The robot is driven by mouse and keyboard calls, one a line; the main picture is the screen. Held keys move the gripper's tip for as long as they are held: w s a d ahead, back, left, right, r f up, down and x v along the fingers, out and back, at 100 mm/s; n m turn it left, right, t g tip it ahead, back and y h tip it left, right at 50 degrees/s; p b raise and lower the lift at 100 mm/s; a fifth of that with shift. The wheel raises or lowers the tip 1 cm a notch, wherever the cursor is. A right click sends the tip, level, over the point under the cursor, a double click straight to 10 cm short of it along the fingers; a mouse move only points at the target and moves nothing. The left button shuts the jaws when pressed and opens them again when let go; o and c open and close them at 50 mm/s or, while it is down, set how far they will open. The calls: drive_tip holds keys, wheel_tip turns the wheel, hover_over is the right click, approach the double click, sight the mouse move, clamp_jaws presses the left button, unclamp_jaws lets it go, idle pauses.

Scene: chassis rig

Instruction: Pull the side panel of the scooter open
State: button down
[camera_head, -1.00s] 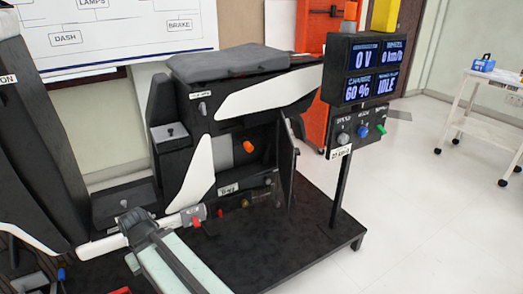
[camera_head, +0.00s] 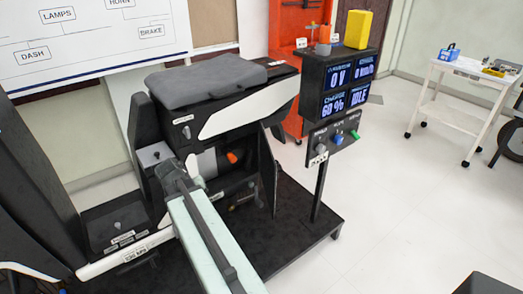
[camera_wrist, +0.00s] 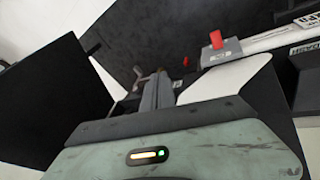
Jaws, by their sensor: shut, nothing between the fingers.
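The scooter's side panel (camera_head: 268,170) is a thin dark panel. It stands swung outward at the right side of an uncovered compartment (camera_head: 208,163) with an orange-ended part inside. In the wrist view, a large black panel at the left (camera_wrist: 52,105) looks like this side panel. My gripper (camera_wrist: 157,88) is shut and empty, to the right of that panel and apart from it. In the head view, the dark end of my arm lies in front of the scooter, left of the compartment; the fingertips cannot be made out there.
A display post (camera_head: 318,190) stands just right of the panel, on the same dark base (camera_head: 300,235). In the wrist view, a red lever (camera_wrist: 216,39) sits on a grey clamp on a white rail. Open floor (camera_head: 400,200) lies to the right, with a white cart (camera_head: 470,95) beyond.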

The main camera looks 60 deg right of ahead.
drive_tip(key=s+d+r+m+g+h+p, duration=0.1)
drive_tip(key=s+d+r+m+p, duration=0.15)
drive_tip(key=d+r, duration=0.35)
drive_tip(key=s+d+r+m+h+p, duration=0.15)
drive_tip(key=s+d+r, duration=0.3)
drive_tip(key=d, duration=0.45)
drive_tip(key=b, duration=0.8)
approach(266, 176)
drive_tip(key=a+x, duration=0.1)
drive_tip(key=x, duration=0.3)
drive_tip(key=shift+d+f+n, duration=0.15)
drive_tip(key=shift+d+n, duration=0.25)
drive_tip(key=shift+d, duration=0.25)
